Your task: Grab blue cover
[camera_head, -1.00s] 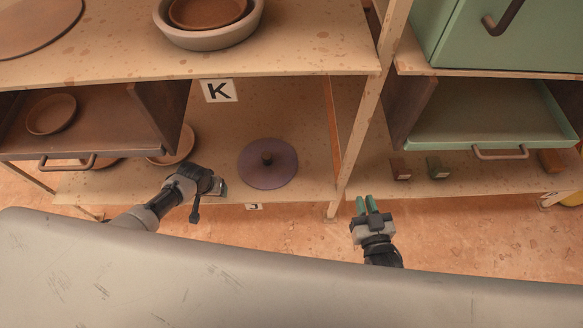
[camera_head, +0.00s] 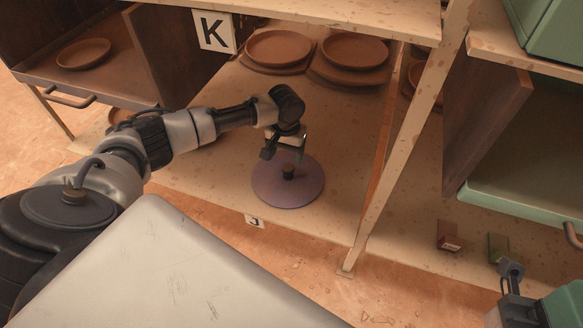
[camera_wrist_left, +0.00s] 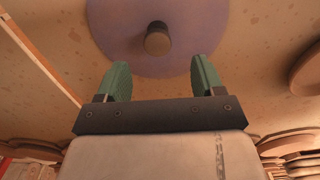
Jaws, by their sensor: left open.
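The blue cover (camera_head: 270,190) is a flat, purplish-blue disc with a dark round knob (camera_head: 288,172) at its middle. It lies on the lower shelf, near the front edge. My left gripper (camera_head: 285,155) is open and empty, just above the cover. In the left wrist view the green fingertips (camera_wrist_left: 162,75) stand apart. The knob (camera_wrist_left: 157,40) shows between and beyond them, with the cover (camera_wrist_left: 110,25) around it. My right gripper (camera_head: 530,300) is partly in view at the lower right corner, away from the cover; its jaws are unclear.
A slanted wooden post (camera_head: 405,140) stands right of the cover. Brown plates (camera_head: 280,48) sit farther back on the shelf. A "K" sign (camera_head: 214,32) hangs from the upper shelf.

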